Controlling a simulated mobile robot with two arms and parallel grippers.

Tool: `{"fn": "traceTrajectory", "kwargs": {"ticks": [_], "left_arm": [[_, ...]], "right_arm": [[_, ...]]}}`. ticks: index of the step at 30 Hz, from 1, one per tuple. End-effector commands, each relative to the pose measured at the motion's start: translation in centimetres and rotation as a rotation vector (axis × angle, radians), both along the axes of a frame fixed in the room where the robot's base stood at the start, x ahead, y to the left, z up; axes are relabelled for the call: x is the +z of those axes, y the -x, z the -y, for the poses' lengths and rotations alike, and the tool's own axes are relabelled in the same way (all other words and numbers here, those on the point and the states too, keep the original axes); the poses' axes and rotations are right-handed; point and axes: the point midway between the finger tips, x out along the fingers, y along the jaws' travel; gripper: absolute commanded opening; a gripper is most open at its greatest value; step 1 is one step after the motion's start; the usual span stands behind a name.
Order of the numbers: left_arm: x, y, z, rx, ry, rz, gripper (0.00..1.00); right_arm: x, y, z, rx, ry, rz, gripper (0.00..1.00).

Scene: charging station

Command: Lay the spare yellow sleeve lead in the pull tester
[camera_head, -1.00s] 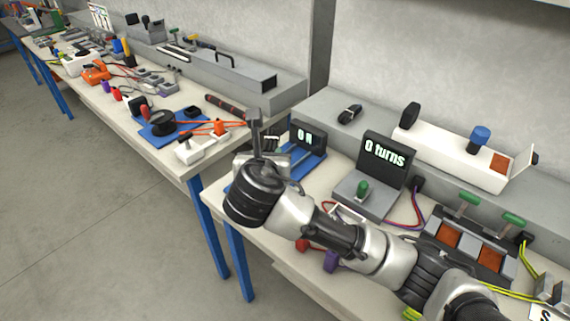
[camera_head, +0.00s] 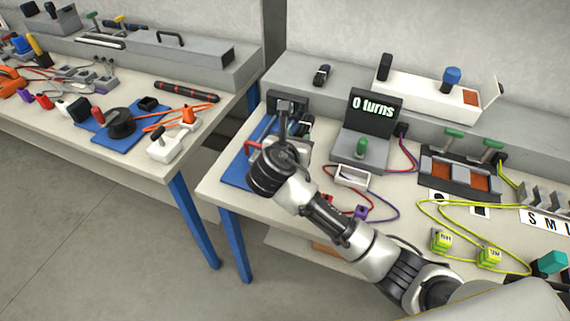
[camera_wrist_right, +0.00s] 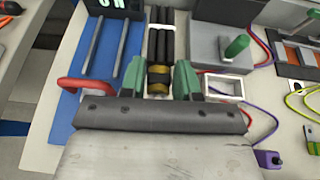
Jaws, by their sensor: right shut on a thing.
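The pull tester stands at the near table's left end, with a blue base (camera_head: 240,170) and a grey display block (camera_head: 288,99) partly hidden by my gripper. In the right wrist view its blue base (camera_wrist_right: 72,112) carries two grey rods and its display shows at the top. A red handle (camera_wrist_right: 85,84) lies left of my fingers. My right gripper (camera_head: 284,122) is over the tester. In the right wrist view its green fingers (camera_wrist_right: 159,72) are shut on the dark lead with a yellow sleeve (camera_wrist_right: 158,84). My left gripper is out of view.
A grey turns counter (camera_head: 365,130) reading "0 turns" stands right of the tester. A white frame (camera_head: 352,177) and a purple plug (camera_head: 361,212) lie before it. Yellow leads with tagged blocks (camera_head: 441,241) lie further right. A gap separates the left table (camera_head: 150,165).

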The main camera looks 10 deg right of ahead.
Motion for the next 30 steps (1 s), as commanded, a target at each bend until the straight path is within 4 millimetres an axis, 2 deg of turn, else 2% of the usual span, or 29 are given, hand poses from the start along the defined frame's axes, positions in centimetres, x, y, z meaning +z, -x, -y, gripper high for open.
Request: {"fn": "traceTrajectory", "kwargs": {"ticks": [3,9,12,17,24,30], "left_arm": [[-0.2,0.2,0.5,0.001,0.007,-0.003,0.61],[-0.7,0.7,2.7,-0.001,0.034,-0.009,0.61],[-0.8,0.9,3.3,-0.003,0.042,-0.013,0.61],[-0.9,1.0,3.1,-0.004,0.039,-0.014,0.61],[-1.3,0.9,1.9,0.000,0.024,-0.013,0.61],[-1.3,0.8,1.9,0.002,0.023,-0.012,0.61]], "right_arm": [[-1.5,0.2,1.2,-0.029,0.003,-0.003,0.08],[-5.3,0.2,1.3,-0.032,0.003,-0.003,0.08],[-6.5,0.2,1.3,-0.030,0.002,-0.002,0.08],[-7.6,0.2,1.2,-0.029,0.002,0.001,0.08],[-10.6,0.3,1.2,-0.028,0.001,-0.002,0.08],[-10.6,0.2,1.2,-0.028,0.000,0.000,0.08]]}}
